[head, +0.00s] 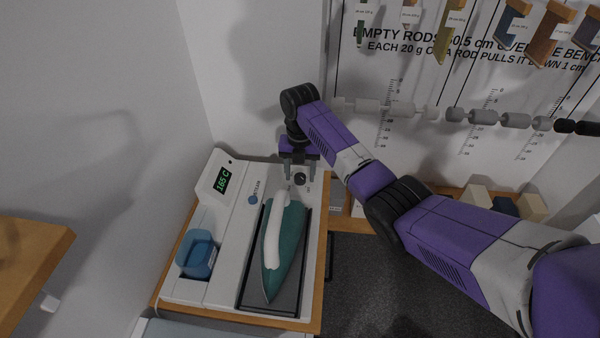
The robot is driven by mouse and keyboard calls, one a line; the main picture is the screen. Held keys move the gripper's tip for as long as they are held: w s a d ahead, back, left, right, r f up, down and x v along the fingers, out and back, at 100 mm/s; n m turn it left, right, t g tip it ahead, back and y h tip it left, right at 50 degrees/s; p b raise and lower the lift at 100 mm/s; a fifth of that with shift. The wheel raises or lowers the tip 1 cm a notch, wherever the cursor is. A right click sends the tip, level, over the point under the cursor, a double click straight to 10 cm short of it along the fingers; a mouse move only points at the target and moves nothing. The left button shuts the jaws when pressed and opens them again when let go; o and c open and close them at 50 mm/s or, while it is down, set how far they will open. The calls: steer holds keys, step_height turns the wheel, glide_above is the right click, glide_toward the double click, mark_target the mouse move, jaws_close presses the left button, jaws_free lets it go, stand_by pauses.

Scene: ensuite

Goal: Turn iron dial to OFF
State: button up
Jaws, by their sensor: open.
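The iron (283,250) has a teal body and a white handle, and rests on a dark plate on top of a white steam station (216,270). A small dark round dial (300,178) shows on the station behind the iron, partly beside my gripper. Its setting is too small to read. My gripper (298,178) points down at the dial, its fingers close to it. Whether they touch it I cannot tell. The gripper is open. A display (221,180) on the station reads about 165 C in green.
A blue translucent cup (197,256) stands at the station's left. The station sits on a wooden stand (325,245). A board with hanging rods and weights (460,80) is at the back right. A wooden shelf edge (35,260) juts in at left. Grey floor (370,285) is clear at right.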

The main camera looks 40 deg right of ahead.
mark_target(300, 176)
step_height(300, 176, up, 8)
steer(key=shift+f+b, duration=0.1)
steer(key=shift+b, duration=0.75)
